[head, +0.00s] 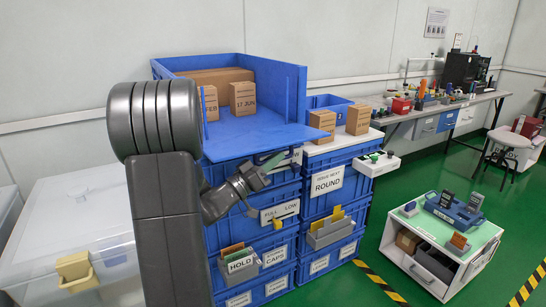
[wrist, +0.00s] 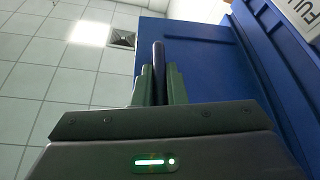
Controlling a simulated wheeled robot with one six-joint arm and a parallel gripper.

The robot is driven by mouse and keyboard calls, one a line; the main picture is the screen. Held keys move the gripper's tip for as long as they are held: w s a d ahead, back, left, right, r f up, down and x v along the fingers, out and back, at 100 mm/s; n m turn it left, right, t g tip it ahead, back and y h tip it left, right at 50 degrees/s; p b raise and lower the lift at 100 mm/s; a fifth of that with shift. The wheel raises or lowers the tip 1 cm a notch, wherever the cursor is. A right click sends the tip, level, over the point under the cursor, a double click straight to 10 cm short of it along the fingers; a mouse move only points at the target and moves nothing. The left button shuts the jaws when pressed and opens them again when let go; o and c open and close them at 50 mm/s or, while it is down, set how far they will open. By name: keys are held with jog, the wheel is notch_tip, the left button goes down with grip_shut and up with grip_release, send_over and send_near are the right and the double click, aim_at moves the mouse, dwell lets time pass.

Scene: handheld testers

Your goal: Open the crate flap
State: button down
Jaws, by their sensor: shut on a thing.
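The crate flap (head: 262,138) is a blue panel at the open front of the top blue crate (head: 280,88). It is swung down and sticks out roughly level. Its underside fills much of the wrist view (wrist: 205,62). My gripper (head: 273,162) is below the flap's front edge in the head view. In the wrist view its green fingers (wrist: 160,85) are shut on a thin dark blue upright part of the flap (wrist: 158,62). The exact grip point is hidden in the head view. Cardboard boxes (head: 242,98) stand inside the crate.
Blue crates with labels such as ROUND (head: 327,181) are stacked below and beside. Cardboard boxes (head: 359,119) stand right of the flap. A white bin (head: 85,215) is at left. A white cart (head: 440,284) stands at right on clear green floor (head: 415,180).

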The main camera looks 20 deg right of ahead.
jog(key=shift+r+n+t+p, duration=0.4)
jog(key=shift+r+p, duration=0.2)
jog(key=shift+r, duration=0.05)
jog(key=shift+f, duration=0.1)
jog(key=c, duration=1.5)
grip_release()
jog(key=shift+a, duration=0.1)
jog(key=p+v, duration=0.1)
jog(key=v, duration=1.2)
jog(key=shift+s+a, duration=0.15)
jog(key=shift+a, duration=0.2)
